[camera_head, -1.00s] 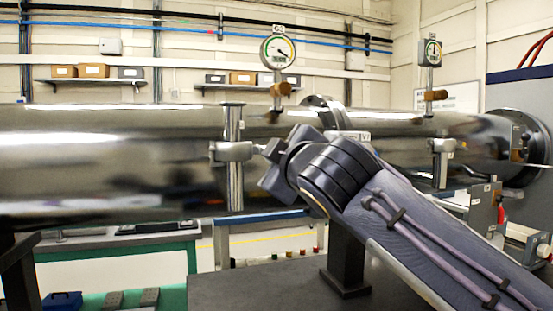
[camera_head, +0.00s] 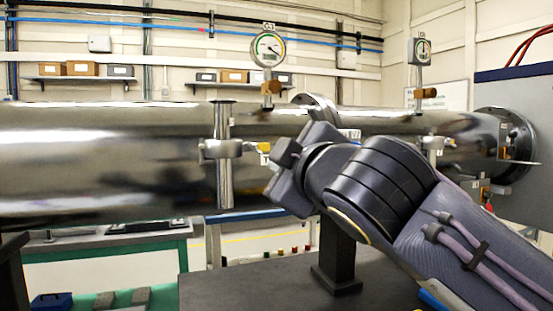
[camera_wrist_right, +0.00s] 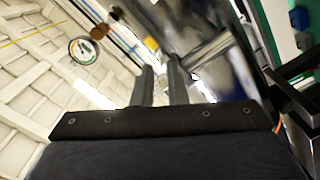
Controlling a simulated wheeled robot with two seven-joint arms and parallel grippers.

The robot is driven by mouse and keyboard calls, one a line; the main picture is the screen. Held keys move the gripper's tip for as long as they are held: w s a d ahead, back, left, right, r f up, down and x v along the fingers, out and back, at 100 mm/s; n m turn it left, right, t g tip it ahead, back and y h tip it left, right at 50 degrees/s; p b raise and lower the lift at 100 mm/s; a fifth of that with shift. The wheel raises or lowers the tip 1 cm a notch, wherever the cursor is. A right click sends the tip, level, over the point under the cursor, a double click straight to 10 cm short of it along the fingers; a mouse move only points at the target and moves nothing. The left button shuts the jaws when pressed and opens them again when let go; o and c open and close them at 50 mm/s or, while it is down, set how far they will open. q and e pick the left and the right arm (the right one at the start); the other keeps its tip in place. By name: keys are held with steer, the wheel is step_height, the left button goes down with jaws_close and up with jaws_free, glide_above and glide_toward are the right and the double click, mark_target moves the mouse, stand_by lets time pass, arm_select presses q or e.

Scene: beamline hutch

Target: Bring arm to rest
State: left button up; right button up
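My right arm comes in from the lower right of the head view, and its gripper (camera_head: 277,172) is in front of the steel beam pipe (camera_head: 90,165). In the right wrist view the two fingers of this gripper (camera_wrist_right: 160,72) stand apart with a narrow gap, and I see nothing held between them. A small valve with a yellow handle (camera_head: 262,146) is on the vertical pipe fitting, just left of and above the gripper; the gripper looks clear of it. My left gripper is not in view.
A round dial gauge (camera_head: 268,49) and a second gauge (camera_head: 420,50) stand above the pipe. A dark table top (camera_head: 230,290) with a black post (camera_head: 337,255) is below my arm. A green-edged bench (camera_head: 110,240) is at the left.

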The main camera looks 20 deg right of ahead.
stand_by(0.4)
steer(key=s+d+f+m+g, duration=0.3)
steer(key=s+f, duration=0.1)
steer(key=f, duration=0.8)
steer(key=s+d+f+m+g, duration=0.2)
steer(key=s+f+m+g, duration=0.1)
steer(key=f, duration=0.8)
steer(key=s+d+f+m+g, duration=0.2)
steer(key=s+d+f+g, duration=0.15)
steer(key=f, duration=0.85)
steer(key=s+a+f+m+g+y, duration=0.3)
steer(key=s+a+f+m, duration=0.15)
steer(key=s+f, duration=0.55)
step_height(320, 180, up, 20)
steer(key=p, duration=2.1)
steer(key=shift+w, duration=0.15)
steer(key=shift+m, duration=0.25)
